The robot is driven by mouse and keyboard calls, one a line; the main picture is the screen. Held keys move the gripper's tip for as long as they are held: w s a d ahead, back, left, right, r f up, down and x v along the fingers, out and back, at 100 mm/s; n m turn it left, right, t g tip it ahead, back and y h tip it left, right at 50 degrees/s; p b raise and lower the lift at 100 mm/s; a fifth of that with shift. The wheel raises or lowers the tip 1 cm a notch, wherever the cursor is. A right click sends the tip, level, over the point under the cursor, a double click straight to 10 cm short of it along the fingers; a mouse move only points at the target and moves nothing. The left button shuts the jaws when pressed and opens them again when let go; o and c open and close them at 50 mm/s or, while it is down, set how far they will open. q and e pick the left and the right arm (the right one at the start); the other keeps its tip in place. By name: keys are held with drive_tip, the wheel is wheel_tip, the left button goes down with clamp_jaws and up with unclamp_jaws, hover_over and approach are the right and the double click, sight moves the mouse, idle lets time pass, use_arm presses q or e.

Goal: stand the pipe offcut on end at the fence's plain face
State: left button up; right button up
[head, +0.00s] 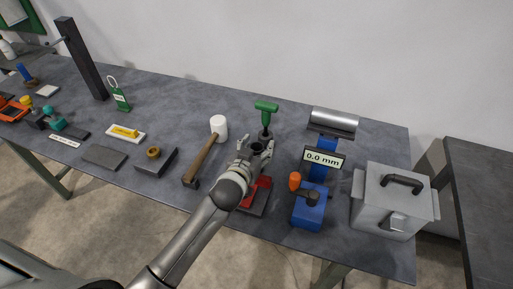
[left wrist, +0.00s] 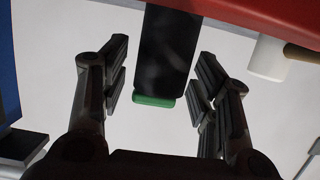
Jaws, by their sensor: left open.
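A dark, hollow-topped cylinder (head: 257,148), which looks like the pipe offcut, stands upright at a red fixture (head: 259,190). My left gripper (head: 255,149) is open at its top. In the left wrist view, which looks upside down, the dark cylinder (left wrist: 167,55) lies between the two spread finger pairs, with gaps on both sides. The red fixture (left wrist: 250,12) crosses the top there. A dark block with a raised edge (head: 152,172), possibly the fence, carries a brass ring (head: 153,152). I cannot tell which face is plain. My right gripper is out of view.
A green T-handle (head: 266,106) stands just behind the cylinder. A mallet (head: 204,158) lies to the left. A blue gauge stand (head: 311,205) and a grey lidded box (head: 385,205) stand to the right. A flat dark plate (head: 105,157) lies left of the dark block.

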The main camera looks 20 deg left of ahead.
use_arm(q)
drive_tip(key=shift+r, duration=0.2)
drive_tip(key=v, duration=1.2)
drive_tip(key=shift+b, duration=0.45)
